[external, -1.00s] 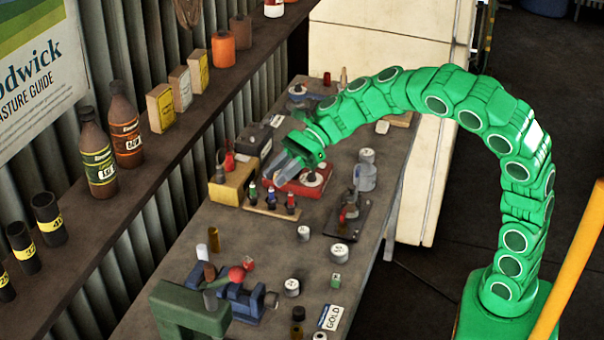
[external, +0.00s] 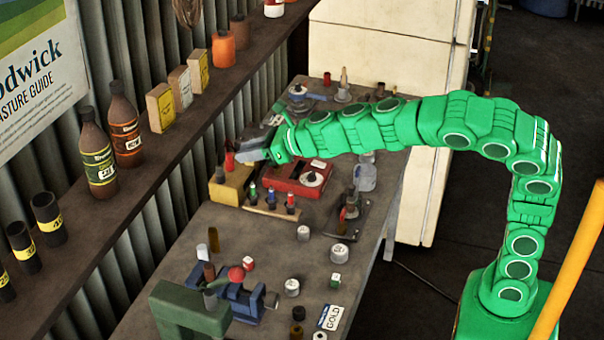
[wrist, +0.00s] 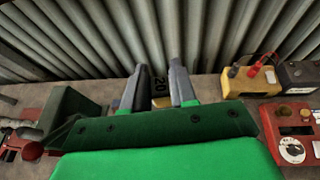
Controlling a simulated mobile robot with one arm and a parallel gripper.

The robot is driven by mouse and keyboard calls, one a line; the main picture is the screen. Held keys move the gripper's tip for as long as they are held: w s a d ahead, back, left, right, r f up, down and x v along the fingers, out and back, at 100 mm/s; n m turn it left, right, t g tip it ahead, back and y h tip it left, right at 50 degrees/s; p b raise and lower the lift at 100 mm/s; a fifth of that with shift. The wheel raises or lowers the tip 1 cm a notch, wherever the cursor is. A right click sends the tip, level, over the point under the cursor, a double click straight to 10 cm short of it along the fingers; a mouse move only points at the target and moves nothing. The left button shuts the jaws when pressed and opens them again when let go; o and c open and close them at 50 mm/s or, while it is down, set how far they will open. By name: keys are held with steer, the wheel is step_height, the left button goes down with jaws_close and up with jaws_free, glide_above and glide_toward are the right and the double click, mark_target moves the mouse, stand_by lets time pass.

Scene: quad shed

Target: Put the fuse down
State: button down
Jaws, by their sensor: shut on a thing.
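The fuse (wrist: 160,88) appears as a small dark piece marked "20" between the fingertips in the wrist view. My gripper (wrist: 160,78) is shut on it, with one grey finger on each side.
A yellow box with red plugs (external: 231,184) and a red meter unit (external: 290,180) stand close by. A green block (external: 190,310) and a blue vise (external: 240,302) are at the near end. Small cans (external: 339,253) stand along the right. The bench's near middle has bare room.

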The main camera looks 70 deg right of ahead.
steer(key=s+d+f+m+g+h, duration=0.1)
steer(key=s+d+m+g+h, duration=0.15)
steer(key=s+m+h, duration=0.35)
steer(key=s+d+f+m+g+h, duration=0.1)
steer(key=s+d+m+g+h, duration=0.1)
steer(key=s+d+m+h, duration=0.4)
steer(key=n, duration=0.2)
glide_above(262, 243)
steer(key=s, duration=0.2)
steer(key=shift+t+y, duration=0.35)
steer(key=shift+y, duration=0.05)
steer(key=f, duration=2.6)
steer(key=shift+w, duration=0.2)
steer(key=shift+w+f, duration=0.7)
steer(key=shift+f, duration=1.65)
steer(key=shift+f, duration=0.15)
